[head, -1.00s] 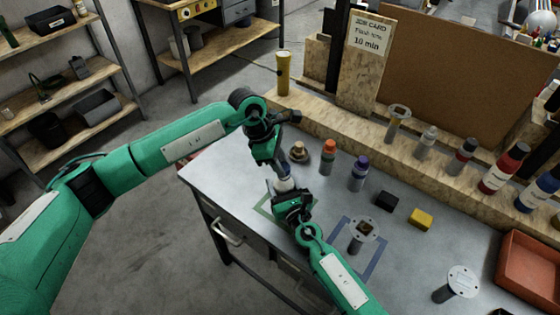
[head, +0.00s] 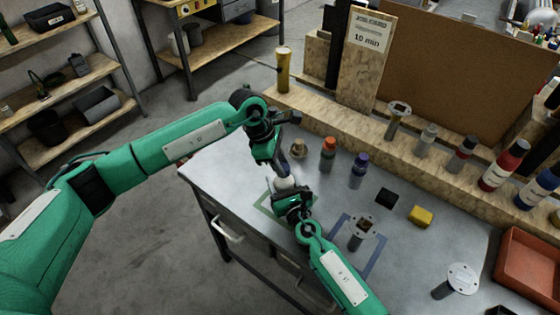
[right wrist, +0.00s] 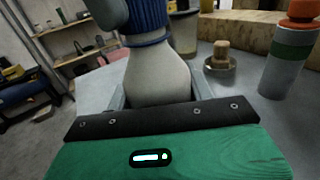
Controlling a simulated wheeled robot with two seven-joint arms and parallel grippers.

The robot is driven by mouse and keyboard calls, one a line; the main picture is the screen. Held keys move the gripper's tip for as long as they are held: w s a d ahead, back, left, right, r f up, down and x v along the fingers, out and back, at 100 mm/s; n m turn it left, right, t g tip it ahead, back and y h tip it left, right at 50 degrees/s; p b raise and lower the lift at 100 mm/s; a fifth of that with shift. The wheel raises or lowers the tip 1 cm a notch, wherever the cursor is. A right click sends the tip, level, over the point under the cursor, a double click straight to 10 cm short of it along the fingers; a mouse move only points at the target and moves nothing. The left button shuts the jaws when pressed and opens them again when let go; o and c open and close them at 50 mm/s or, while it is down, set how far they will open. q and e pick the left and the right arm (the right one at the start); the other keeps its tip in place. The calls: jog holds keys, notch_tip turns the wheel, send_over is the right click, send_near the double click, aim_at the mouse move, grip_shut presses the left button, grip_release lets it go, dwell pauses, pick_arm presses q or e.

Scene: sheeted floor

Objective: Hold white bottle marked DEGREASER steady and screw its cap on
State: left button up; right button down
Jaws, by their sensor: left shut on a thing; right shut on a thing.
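The white bottle (right wrist: 158,80) stands upright in the right wrist view, with its blue ribbed cap (right wrist: 150,22) over the neck. Its DEGREASER marking does not show. In the head view the bottle (head: 285,184) is mostly hidden between the grippers, above a green-outlined square on the table. My right gripper (head: 288,193) is shut on the bottle's body from the near side. My left gripper (head: 283,172) is shut on the cap from above; a grey finger (right wrist: 112,12) of it shows beside the cap. I cannot tell how tightly the cap sits.
An orange-capped bottle (head: 328,155), a purple-capped bottle (head: 359,171) and a small dish with a wooden-handled piece (head: 298,150) stand close behind. Black (head: 387,199) and yellow (head: 421,216) blocks lie to the right. A red bin (head: 528,268) sits at the far right.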

pick_arm(q)
jog(key=m, duration=0.2)
jog(key=m+g+y, duration=0.1)
jog(key=m, duration=0.1)
jog(key=m+g, duration=0.1)
jog(key=m, duration=0.1)
jog(key=shift+w+d, duration=0.2)
jog(key=shift+w, duration=0.15)
jog(key=m, duration=0.2)
jog(key=m+g+y, duration=0.1)
jog(key=m, duration=0.1)
jog(key=m+y, duration=0.1)
jog(key=m, duration=0.1)
jog(key=shift+w+d+m+g, duration=0.15)
jog(key=shift+d+m+g, duration=0.15)
jog(key=shift+m, duration=0.1)
jog(key=m+y, duration=0.1)
jog(key=m, duration=0.1)
jog(key=m+y, duration=0.1)
jog(key=m, duration=0.1)
jog(key=m+y, duration=0.1)
jog(key=m, duration=0.1)
jog(key=shift+d+m, duration=0.25)
jog(key=shift+m, duration=0.05)
jog(key=m+y, duration=0.1)
jog(key=m, duration=0.2)
jog(key=m+t+y, duration=0.1)
jog(key=m, duration=0.2)
jog(key=shift+d, duration=0.15)
